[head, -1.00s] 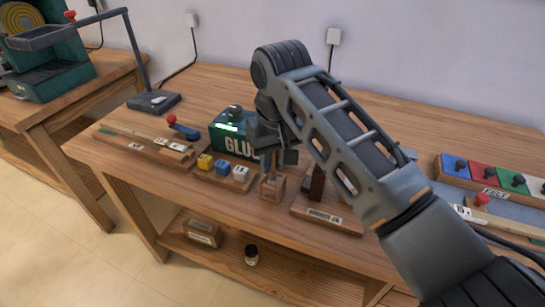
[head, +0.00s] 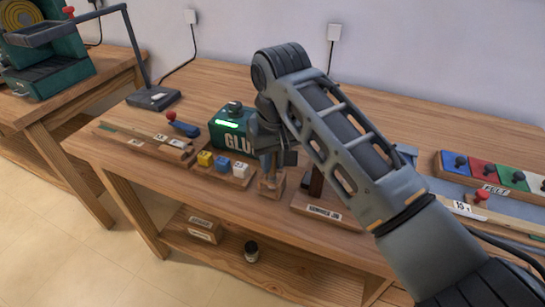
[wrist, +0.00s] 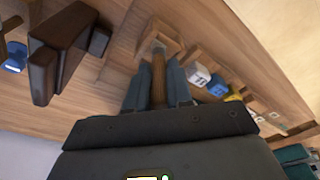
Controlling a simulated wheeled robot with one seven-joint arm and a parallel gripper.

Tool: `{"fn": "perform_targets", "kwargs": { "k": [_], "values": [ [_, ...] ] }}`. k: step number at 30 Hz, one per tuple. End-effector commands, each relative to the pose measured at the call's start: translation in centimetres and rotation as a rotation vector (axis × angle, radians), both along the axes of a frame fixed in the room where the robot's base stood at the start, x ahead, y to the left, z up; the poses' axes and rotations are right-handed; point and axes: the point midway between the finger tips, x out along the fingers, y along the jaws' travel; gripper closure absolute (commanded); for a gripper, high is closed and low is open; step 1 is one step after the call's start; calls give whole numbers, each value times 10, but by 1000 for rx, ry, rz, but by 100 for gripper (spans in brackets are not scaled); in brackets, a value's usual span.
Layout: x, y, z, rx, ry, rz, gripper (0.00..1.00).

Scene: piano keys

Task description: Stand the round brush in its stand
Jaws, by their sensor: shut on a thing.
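The round brush (wrist: 158,82) shows in the wrist view as a slim brown handle between the two fingers of my gripper (wrist: 158,90). My gripper is shut on it. In the head view my gripper (head: 272,160) points down over a small wooden stand (head: 271,187) near the bench's front edge. The stand also shows beyond the fingertips in the wrist view (wrist: 165,38). The brush's far end meets the stand's outline there. I cannot tell whether it is inside the stand or just above it. The bristles are not clearly visible.
A green glue box (head: 228,128) is close left of my gripper. A rack of yellow, blue and white blocks (head: 222,168) sits left of the stand. A dark upright piece on a labelled wooden base (head: 325,212) is close right. Coloured felt pads (head: 490,172) lie far right.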

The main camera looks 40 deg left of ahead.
Motion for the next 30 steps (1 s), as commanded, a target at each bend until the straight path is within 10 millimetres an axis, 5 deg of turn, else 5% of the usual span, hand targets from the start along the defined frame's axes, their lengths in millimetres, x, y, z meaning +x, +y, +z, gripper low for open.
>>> {"fn": "perform_targets", "kwargs": {
  "k": [28,29,30],
  "values": [
    [0,0,-6,0,0,0,100],
    [0,0,-6,0,0,0,78],
    [0,0,-6,0,0,0,74]
  ]
}}
